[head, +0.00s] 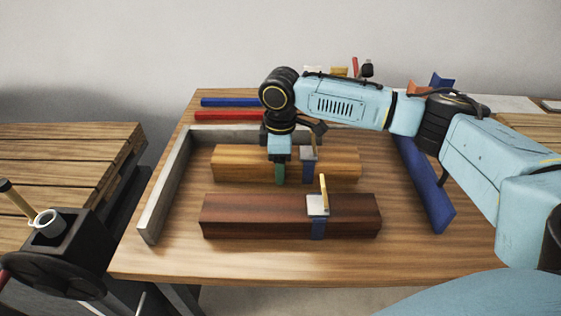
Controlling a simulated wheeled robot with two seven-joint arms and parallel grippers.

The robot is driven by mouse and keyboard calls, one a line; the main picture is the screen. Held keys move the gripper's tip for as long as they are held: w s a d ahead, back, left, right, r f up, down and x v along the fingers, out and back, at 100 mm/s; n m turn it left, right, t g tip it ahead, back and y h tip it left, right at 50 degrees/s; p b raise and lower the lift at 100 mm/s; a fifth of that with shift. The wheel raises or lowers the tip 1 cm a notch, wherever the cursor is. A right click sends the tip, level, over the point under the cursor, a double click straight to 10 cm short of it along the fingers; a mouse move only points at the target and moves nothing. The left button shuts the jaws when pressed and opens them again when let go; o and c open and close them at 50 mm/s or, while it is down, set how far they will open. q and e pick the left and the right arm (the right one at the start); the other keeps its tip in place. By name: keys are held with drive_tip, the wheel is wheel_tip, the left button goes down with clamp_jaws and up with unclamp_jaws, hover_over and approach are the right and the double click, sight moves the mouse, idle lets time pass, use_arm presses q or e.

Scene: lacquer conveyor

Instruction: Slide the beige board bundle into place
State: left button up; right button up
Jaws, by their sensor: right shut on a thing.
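The beige board bundle (235,165), a long light-wood block with a blue strap and grey buckle, lies crosswise on the wooden table (160,263). Its left end is near the left arm of the grey corner fence (165,190), with a small gap. The fence's back arm runs behind the bundle. My right gripper (279,172) points down over the bundle, left of its strap, and is shut on it. One green-tipped finger shows against the front face; the other is hidden behind. My left gripper is not in view.
A dark red-brown bundle (250,217) with a similar strap lies in front, parallel and apart. A blue bar (428,190) lies at the right. Blue (235,102) and red (228,115) bars lie behind the fence. A slatted pallet (60,165) stands left.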

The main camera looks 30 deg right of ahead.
sight(244, 154)
drive_tip(key=c, duration=0.7)
drive_tip(key=shift+r, duration=0.1)
drive_tip(key=shift+c, duration=0.8)
drive_tip(key=shift+w+a+p, duration=0.35)
drive_tip(key=shift+w+a, duration=0.05)
drive_tip(key=shift+a, duration=0.25)
drive_tip(key=shift+w+a+p, duration=0.35)
drive_tip(key=shift+w+a, duration=0.05)
drive_tip(key=shift+a, duration=0.2)
drive_tip(key=shift+w+a+p, duration=0.2)
drive_tip(key=shift+w+a, duration=0.2)
drive_tip(key=shift+a, duration=0.25)
drive_tip(key=shift+w+a+p, duration=0.2)
drive_tip(key=shift+w+a, duration=0.15)
drive_tip(key=shift+a, duration=0.25)
drive_tip(key=shift+w+a, duration=0.35)
drive_tip(key=shift+a, duration=0.2)
drive_tip(key=shift+w+a, duration=0.35)
drive_tip(key=shift+a, duration=0.2)
drive_tip(key=o, duration=1.8)
drive_tip(key=shift+s, duration=0.15)
